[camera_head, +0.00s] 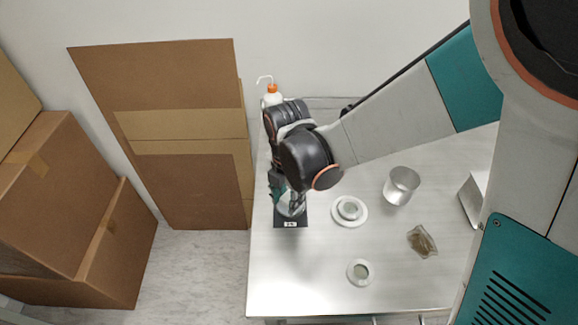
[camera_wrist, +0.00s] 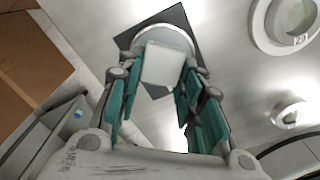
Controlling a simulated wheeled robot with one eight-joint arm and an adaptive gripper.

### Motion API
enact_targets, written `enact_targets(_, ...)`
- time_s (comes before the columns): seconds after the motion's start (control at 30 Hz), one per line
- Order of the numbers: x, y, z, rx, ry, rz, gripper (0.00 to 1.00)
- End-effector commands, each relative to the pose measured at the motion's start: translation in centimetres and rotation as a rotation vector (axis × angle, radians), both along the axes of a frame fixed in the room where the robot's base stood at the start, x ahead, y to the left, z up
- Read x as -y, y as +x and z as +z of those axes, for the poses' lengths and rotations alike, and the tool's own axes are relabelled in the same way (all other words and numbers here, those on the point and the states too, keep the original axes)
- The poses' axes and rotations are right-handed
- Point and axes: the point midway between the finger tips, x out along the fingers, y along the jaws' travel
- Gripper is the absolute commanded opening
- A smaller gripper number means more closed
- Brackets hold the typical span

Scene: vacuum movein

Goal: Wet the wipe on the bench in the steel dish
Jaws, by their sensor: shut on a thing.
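My gripper (camera_head: 280,192) is low over the left end of the steel bench, above a black plate. In the wrist view its teal fingers (camera_wrist: 157,88) are closed on a pale square wipe (camera_wrist: 162,66). A round, pale metallic dish (camera_head: 291,207) sits on the black plate; its rim shows behind the wipe in the wrist view (camera_wrist: 165,33). The wipe overlaps the dish there; I cannot tell whether it touches it. In the head view the gripper hides the wipe and part of the dish.
A metal beaker (camera_head: 402,187), two white ring-shaped holders (camera_head: 338,218) (camera_head: 350,279) and a brownish bag (camera_head: 422,241) stand to the right on the bench (camera_head: 305,280). A wash bottle with an orange cap (camera_head: 272,97) is behind my gripper. Cardboard boxes (camera_head: 75,195) fill the left.

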Motion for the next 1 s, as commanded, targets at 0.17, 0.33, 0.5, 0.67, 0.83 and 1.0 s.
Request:
enact_targets(0.17,0.01,-0.01,0.02,0.000,0.000,0.000,0.15)
enact_targets(0.33,0.00,0.00,0.02,0.000,0.000,0.000,0.15)
enact_targets(0.5,0.01,-0.01,-0.04,0.000,0.000,0.000,0.15)
enact_targets(0.67,0.00,0.00,-0.21,0.000,0.000,0.000,0.15)
enact_targets(0.83,0.00,0.00,-0.40,0.000,0.000,0.000,0.15)
enact_targets(1.0,0.00,0.00,-0.58,0.000,0.000,0.000,0.15)
